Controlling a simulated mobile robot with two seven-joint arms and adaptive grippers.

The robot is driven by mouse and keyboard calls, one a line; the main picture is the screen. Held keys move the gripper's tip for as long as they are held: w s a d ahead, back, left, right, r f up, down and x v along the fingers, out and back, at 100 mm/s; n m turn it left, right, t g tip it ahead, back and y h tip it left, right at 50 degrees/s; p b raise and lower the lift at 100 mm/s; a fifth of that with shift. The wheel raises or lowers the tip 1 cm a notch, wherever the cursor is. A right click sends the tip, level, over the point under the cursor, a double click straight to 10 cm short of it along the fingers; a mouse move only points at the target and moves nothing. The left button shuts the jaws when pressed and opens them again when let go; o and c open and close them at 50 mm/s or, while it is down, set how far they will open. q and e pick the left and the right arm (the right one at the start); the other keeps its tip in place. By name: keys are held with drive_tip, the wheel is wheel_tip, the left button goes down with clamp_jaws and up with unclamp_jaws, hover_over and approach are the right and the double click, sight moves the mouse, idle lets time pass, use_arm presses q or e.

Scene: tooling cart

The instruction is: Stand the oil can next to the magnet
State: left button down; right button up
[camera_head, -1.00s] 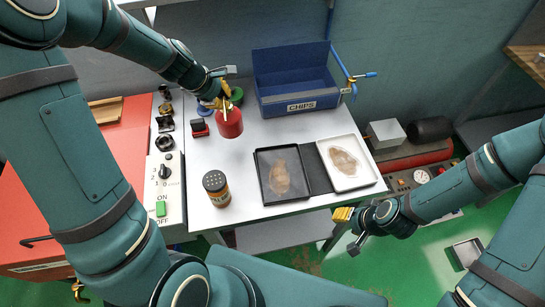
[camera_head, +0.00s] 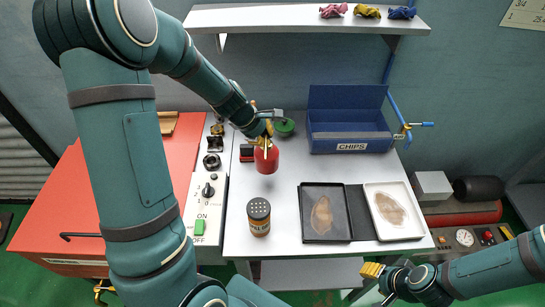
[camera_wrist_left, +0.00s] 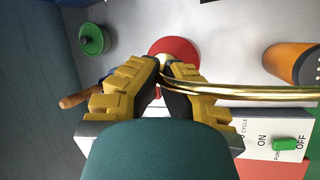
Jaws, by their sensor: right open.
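The red oil can (camera_head: 266,160) with its brass spout is under my left gripper (camera_head: 265,138), at the back left of the white table. In the left wrist view, my left gripper (camera_wrist_left: 162,75) has its yellow fingers closed around the neck of the oil can (camera_wrist_left: 176,46); the curved brass spout runs off right. I cannot tell whether its base touches the table. A small dark and red block (camera_head: 246,152), likely the magnet, lies just left of the can. My right gripper (camera_head: 372,271) is open and empty in front of the table's front edge.
A jar with a perforated lid (camera_head: 259,215) stands in front of the can. A black tray (camera_head: 326,239) and a white tray (camera_head: 416,232) are to the right. A blue chips bin (camera_head: 350,143) and a green round thing (camera_head: 284,127) are behind. A switch panel (camera_head: 206,205) borders the left.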

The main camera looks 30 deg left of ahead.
sight(262, 148)
use_arm(q)
wheel_tip(262, 148, down, 6)
drive_tip(key=shift+r+b, duration=0.2)
drive_tip(key=shift+b, duration=0.75)
drive_tip(key=shift+f, duration=0.15)
drive_tip(key=c, duration=1.1)
unclamp_jaws()
drive_tip(key=shift+c, duration=0.2)
